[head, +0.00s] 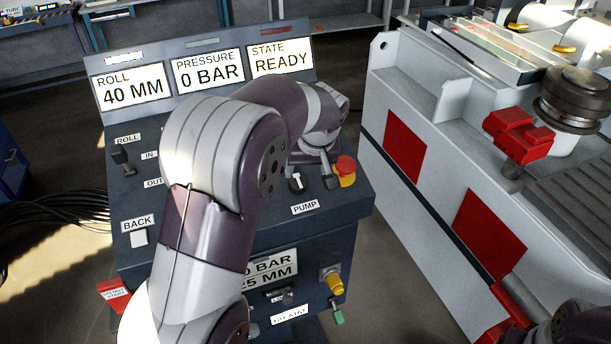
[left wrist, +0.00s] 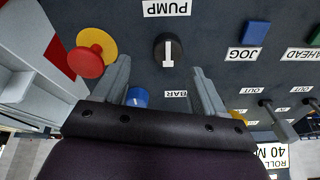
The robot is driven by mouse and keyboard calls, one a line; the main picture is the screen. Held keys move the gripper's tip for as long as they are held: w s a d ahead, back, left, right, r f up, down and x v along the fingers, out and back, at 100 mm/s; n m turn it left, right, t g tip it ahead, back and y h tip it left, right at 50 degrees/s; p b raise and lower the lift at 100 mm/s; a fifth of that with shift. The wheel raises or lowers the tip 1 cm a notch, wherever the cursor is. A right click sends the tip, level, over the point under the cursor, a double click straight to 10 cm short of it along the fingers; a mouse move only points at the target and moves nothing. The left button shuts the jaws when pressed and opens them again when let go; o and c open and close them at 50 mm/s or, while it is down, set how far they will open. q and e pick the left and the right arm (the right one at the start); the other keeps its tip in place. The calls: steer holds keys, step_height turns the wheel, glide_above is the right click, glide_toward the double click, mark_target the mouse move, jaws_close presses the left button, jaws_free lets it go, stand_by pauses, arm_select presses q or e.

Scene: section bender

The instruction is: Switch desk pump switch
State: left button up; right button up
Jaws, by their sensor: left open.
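The pump switch (head: 297,183) is a dark round knob with a white pointer mark, on the sloped desk panel above the PUMP label (head: 305,208). In the left wrist view, which shows the panel upside down, the knob (left wrist: 167,50) lies ahead of and between the finger directions, with its white mark running up and down the picture. My left gripper (head: 316,168) is open and empty just above the panel beside the knob. Its two fingers also show in the left wrist view (left wrist: 161,68). I cannot tell whether they touch the panel. My right gripper is not seen.
A red emergency button (head: 345,165) on a yellow base stands close to the knob; it also shows in the left wrist view (left wrist: 86,62). A blue button (left wrist: 137,97) is near one finger. The display (head: 208,73) reads 0 BAR and READY. The grey machine (head: 430,100) stands right.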

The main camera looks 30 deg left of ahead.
mark_target(299, 181)
arm_select(q)
steer(key=a+f, duration=0.2)
steer(key=f, duration=0.1)
steer(key=a+f+p, duration=0.1)
steer(key=shift+w+f, duration=0.15)
steer(key=shift+f, duration=0.2)
steer(key=shift+w+f, duration=0.2)
steer(key=shift+f, duration=0.15)
steer(key=shift+w+d+f, duration=0.25)
steer(key=shift+w+d, duration=0.05)
steer(key=shift+s+a, duration=0.1)
steer(key=shift+c, duration=1)
steer(key=shift+s+a, duration=0.1)
steer(key=shift+a, duration=0.05)
steer(key=c, duration=0.9)
steer(key=shift+o, duration=0.2)
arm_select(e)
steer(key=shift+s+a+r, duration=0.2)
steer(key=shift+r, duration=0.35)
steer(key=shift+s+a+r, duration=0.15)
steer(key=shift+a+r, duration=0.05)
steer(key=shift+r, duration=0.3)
